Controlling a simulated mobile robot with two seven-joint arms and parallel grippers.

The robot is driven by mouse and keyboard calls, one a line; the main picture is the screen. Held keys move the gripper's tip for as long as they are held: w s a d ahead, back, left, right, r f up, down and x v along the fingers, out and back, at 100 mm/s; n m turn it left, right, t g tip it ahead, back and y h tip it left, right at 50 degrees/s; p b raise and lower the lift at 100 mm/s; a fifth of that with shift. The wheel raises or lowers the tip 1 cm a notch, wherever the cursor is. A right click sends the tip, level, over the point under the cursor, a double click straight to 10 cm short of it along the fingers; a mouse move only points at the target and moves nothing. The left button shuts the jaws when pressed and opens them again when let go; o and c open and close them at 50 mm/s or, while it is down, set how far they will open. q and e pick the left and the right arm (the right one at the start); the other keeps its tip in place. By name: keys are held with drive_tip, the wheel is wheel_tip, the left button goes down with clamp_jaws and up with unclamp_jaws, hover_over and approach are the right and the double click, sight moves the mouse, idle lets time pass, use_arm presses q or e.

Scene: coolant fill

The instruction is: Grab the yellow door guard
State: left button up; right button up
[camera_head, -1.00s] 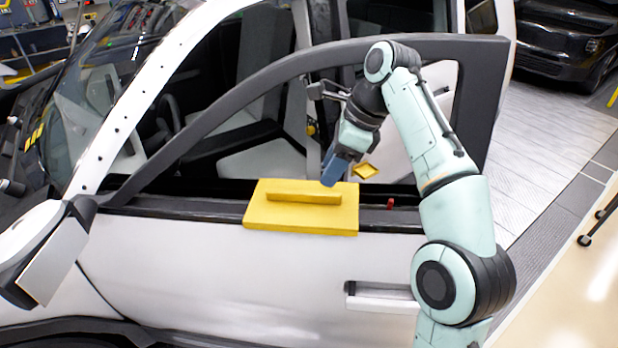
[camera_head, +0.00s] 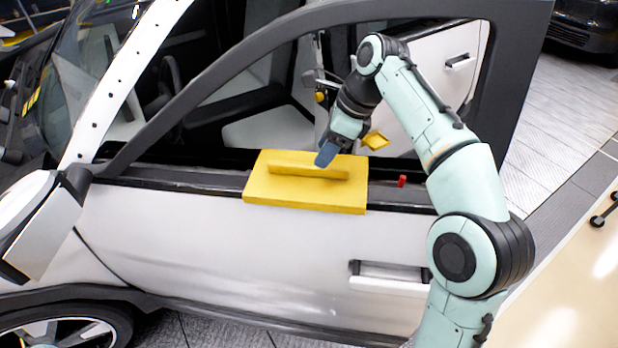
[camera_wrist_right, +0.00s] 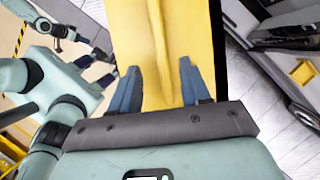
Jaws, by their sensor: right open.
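The yellow door guard (camera_head: 290,194) is a flat block with a raised ridge handle, resting on the window sill of the white car door. My right gripper (camera_head: 327,152) is at the right end of the ridge. In the right wrist view, the blue fingers of my right gripper (camera_wrist_right: 158,75) are open, with the yellow door guard (camera_wrist_right: 170,25) and its ridge running between them. Whether the fingertips touch the guard is hard to tell. My left gripper does not show in the head view.
The car door (camera_head: 230,260) has a dark window frame arching over my right arm. A door handle (camera_head: 390,278) is at its right, a side mirror (camera_head: 40,225) at its left. A red peg (camera_head: 402,181) stands on the sill.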

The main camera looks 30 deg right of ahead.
sight(309, 165)
drive_tip(key=f, duration=0.1)
drive_tip(key=w+a+f, duration=0.1)
drive_tip(key=w+a+f+b, duration=0.1)
drive_tip(key=shift+f, duration=0.35)
drive_tip(key=shift+a+f, duration=0.2)
drive_tip(key=shift+f, duration=0.25)
drive_tip(key=shift+w, duration=0.15)
drive_tip(key=shift+c, duration=0.9)
drive_tip(key=c, duration=0.5)
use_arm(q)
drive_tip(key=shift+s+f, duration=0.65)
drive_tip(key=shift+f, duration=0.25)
use_arm(e)
clamp_jaws()
